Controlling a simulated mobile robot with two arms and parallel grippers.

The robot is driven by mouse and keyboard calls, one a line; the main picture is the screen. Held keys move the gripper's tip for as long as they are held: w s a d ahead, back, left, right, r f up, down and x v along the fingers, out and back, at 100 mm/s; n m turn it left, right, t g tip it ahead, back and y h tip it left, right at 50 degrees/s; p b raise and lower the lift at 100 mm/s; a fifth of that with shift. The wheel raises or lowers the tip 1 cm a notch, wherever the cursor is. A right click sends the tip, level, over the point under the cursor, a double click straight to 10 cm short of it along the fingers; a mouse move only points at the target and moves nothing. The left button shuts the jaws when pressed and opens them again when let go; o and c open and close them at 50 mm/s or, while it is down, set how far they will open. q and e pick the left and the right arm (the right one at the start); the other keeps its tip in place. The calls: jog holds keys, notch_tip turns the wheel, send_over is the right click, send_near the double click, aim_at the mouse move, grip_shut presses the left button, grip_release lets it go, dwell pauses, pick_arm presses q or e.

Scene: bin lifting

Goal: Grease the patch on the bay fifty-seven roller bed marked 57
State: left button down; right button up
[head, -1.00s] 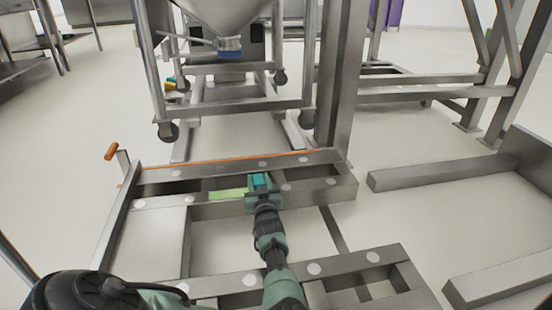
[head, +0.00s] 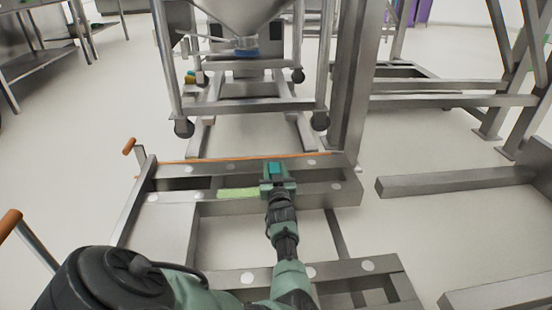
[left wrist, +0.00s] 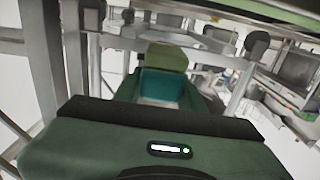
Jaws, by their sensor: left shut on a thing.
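The roller bed (head: 325,197) is a low steel frame with pale round dots along its rails. A light green patch (head: 238,193) lies on its near upper rail. My left gripper (head: 277,178) is just right of the patch, over the rail, shut on a small teal block (head: 275,168). In the left wrist view the teal block (left wrist: 160,86) sits between the fingers, with an olive-green part (left wrist: 167,57) beyond it. I cannot tell whether the block touches the rail. No 57 marking is readable. My right gripper is not in view.
A wheeled steel stand with a hopper (head: 246,20) stands behind the bed. A steel post (head: 352,90) rises at the bed's far right. An orange-handled lever (head: 129,146) stands at the left. Steel beams (head: 460,181) lie on the right. Pale floor is open at far left.

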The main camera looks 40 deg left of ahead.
pick_arm(q)
notch_tip(320, 180, up, 2)
jog(key=shift+r+p, duration=0.25)
jog(key=shift+p, duration=0.6)
